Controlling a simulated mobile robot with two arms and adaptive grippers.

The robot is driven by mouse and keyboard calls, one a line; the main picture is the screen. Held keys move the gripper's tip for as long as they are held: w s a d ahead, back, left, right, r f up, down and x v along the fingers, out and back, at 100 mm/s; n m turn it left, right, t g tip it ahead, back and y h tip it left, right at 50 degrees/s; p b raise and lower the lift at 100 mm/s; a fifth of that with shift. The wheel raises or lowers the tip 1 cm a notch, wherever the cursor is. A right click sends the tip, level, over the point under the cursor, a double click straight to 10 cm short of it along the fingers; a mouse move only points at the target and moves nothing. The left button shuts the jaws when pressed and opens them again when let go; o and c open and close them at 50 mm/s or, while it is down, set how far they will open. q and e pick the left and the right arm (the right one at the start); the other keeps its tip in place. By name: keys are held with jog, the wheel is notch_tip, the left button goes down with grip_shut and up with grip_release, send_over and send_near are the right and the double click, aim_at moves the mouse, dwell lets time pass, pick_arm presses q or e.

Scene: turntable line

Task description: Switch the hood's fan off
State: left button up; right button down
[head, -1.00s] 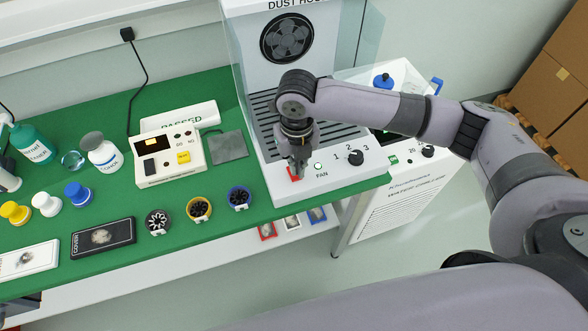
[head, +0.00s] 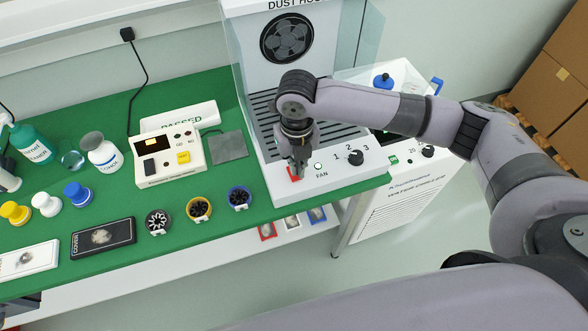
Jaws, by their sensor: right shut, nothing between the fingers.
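The dust hood (head: 265,165) stands at the right end of the green bench, with its round dark fan (head: 287,38) in the back wall. On its sloping front panel are a red switch (head: 293,178), a small pale round lamp (head: 318,166) above the FAN label, and a black knob (head: 355,158) marked 1, 2, 3. My right gripper (head: 298,172) is shut and empty, pointing down at the red switch. Its fingertips cover part of the switch and seem to touch it. The switch's tilt is hard to tell. My left gripper is out of view.
A white tester (head: 170,165) and a grey pad (head: 229,147) lie left of the hood. Several small rotors (head: 199,209) stand along the bench's front edge. A water chiller (head: 400,205) stands at the right. Clear glass side panels flank the hood.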

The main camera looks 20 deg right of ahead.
jog(key=shift+s+f+b, duration=0.1)
jog(key=shift+f+b, duration=0.35)
jog(key=shift+f, duration=0.75)
dwell(0.4)
jog(key=shift+r+p, duration=0.8)
jog(key=shift+p, duration=0.15)
notch_tip(320, 180, up, 6)
jog(key=p, duration=0.6)
jog(key=shift+f, duration=0.3)
jog(key=shift+a, duration=0.1)
